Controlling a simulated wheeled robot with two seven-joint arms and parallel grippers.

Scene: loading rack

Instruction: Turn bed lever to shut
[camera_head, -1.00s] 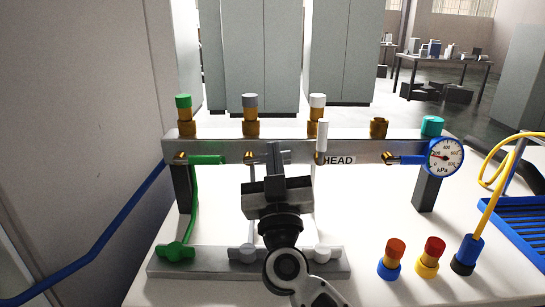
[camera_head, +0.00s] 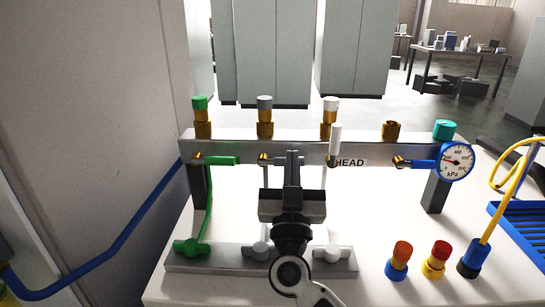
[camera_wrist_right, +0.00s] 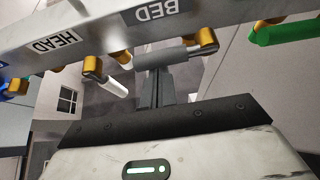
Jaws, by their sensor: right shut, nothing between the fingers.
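The bed lever (camera_wrist_right: 166,55) is a grey rod on a brass valve, under the BED label (camera_wrist_right: 155,12) in the right wrist view. It lies along the rail. In the head view its short visible part (camera_head: 276,160) shows left of my right gripper (camera_head: 292,156), which hides the rest and the label. My right gripper is shut and empty, its fingertips (camera_wrist_right: 155,85) at the lever's free end, touching or very close; I cannot tell which. My left gripper is not in view.
The white HEAD lever (camera_head: 336,140) stands upright just right of my gripper. A green lever (camera_head: 222,160) lies along the rail at left. The gauge (camera_head: 456,161) is at right. Several coloured plugs (camera_head: 435,260) stand on the front of the white bench.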

